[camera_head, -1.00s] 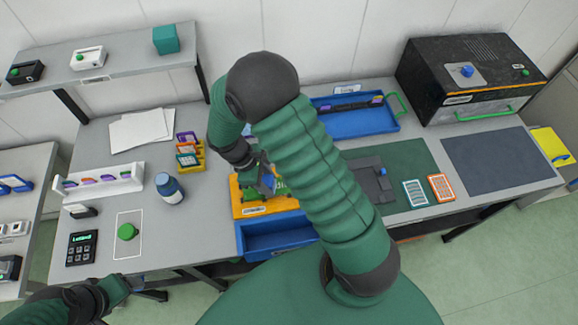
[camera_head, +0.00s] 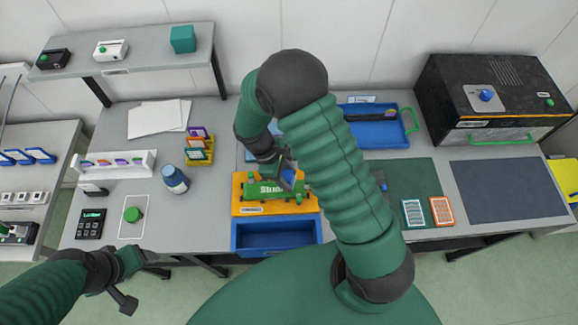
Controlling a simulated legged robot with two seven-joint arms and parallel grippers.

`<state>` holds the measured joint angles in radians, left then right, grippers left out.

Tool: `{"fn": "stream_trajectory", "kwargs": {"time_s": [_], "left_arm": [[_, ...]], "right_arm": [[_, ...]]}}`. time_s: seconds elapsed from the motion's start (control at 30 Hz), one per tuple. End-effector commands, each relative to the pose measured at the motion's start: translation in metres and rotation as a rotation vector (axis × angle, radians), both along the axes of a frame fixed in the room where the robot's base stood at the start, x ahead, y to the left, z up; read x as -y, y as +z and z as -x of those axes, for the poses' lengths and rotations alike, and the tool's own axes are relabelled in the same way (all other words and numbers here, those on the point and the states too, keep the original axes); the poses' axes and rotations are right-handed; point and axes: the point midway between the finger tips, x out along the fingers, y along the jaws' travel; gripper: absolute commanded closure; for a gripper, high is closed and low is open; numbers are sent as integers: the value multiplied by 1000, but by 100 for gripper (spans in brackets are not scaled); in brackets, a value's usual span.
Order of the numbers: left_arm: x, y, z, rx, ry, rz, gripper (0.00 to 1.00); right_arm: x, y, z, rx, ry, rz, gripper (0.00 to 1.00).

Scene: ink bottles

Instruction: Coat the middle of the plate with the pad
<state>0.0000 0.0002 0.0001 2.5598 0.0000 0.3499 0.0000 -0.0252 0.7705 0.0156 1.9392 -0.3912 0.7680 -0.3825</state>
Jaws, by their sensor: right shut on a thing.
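The plate (camera_head: 262,189) is green with pale lettering and lies on a yellow-orange base (camera_head: 243,208). My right gripper (camera_head: 287,172) is over the plate's right part, shut on a small blue and dark thing, apparently the pad (camera_head: 290,182). The fingers and arm hide part of the pad, and I cannot tell whether it touches the plate. My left gripper (camera_head: 130,278) hangs low at the left, in front of the table edge and away from the plate; its finger opening is unclear.
A blue tray (camera_head: 275,250) sits in front of the base. A green mat (camera_head: 412,180) and a black machine (camera_head: 490,95) are at right.

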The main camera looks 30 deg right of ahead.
Motion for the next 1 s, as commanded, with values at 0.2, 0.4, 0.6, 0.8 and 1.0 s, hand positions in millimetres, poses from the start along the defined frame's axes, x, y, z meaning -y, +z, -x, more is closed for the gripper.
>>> {"fn": "stream_trajectory", "kwargs": {"time_s": [0.2,0.4,0.6,0.8,1.0], "left_arm": [[0,23,0,0,0,0,31],[0,33,0,0,0,0,31],[0,32,0,0,0,0,31],[0,32,0,0,0,0,31],[0,32,0,0,0,0,31]], "right_arm": [[-3,25,-1,1,-1,1,88],[-3,36,-2,0,0,0,88],[-3,36,-2,0,-1,0,88],[-3,36,-2,0,-1,0,88],[-3,36,-2,0,-1,0,88]]}}
